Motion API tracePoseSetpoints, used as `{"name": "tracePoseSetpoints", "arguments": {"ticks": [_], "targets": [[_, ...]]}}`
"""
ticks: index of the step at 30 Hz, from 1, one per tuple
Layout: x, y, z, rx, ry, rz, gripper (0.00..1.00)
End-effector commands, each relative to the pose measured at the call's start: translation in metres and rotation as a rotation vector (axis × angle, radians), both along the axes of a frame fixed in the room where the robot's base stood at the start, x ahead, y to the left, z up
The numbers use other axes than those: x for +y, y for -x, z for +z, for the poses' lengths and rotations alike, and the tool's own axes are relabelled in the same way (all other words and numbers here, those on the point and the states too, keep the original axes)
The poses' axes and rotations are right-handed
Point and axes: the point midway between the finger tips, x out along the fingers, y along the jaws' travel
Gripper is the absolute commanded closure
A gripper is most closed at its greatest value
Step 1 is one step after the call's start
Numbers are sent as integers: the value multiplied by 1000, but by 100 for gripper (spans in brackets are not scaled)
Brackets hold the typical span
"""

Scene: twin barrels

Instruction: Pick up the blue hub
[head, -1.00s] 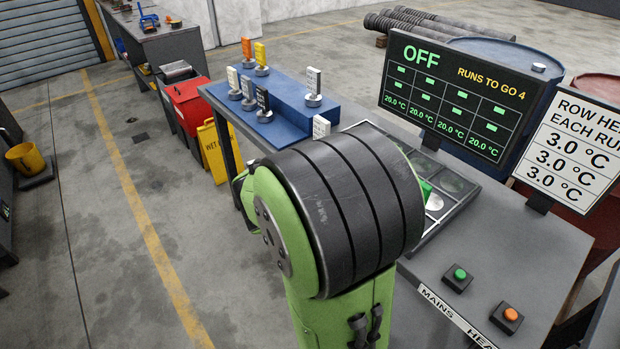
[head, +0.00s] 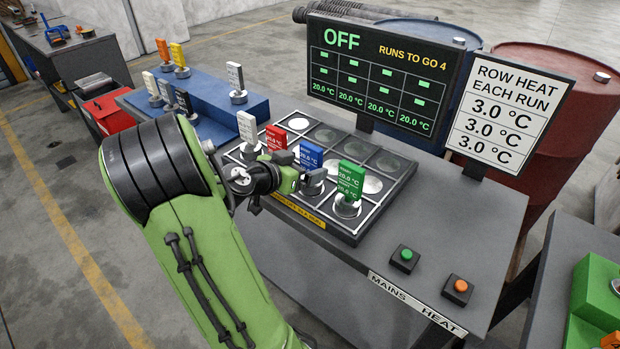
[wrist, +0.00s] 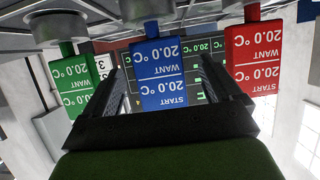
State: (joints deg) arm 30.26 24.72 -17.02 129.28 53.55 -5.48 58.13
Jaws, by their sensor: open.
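The blue hub (head: 312,156) has a blue tag reading 20.0 °C on a grey round base and stands upright in the front row of the tray (head: 345,238). In the wrist view, which is upside down, its blue tag (wrist: 161,75) fills the middle. My gripper (head: 297,171) is open in front of the blue hub, and in the wrist view its two fingers (wrist: 164,68) show on either side of the tag. I cannot tell whether they touch it. The lower front of the hub is partly hidden by my gripper in the head view.
A green hub (head: 350,180) stands to the right, and a red hub (head: 275,138) and a white hub (head: 247,128) to the left. Behind the tray stand the OFF display (head: 382,75) and the row heat sign (head: 508,115). Green (head: 405,255) and orange (head: 459,287) buttons sit front right.

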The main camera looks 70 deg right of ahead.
Motion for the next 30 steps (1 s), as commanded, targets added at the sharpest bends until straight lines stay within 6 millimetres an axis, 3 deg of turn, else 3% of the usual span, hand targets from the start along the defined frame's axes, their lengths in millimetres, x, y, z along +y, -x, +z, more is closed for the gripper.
{"name": "tracePoseSetpoints", "arguments": {"ticks": [9, 16, 30], "targets": [[-42, 20, -19, 1, 0, -2, 8], [-44, 21, -19, 1, 0, 0, 10], [-43, 20, -19, 0, -1, 0, 82]]}}
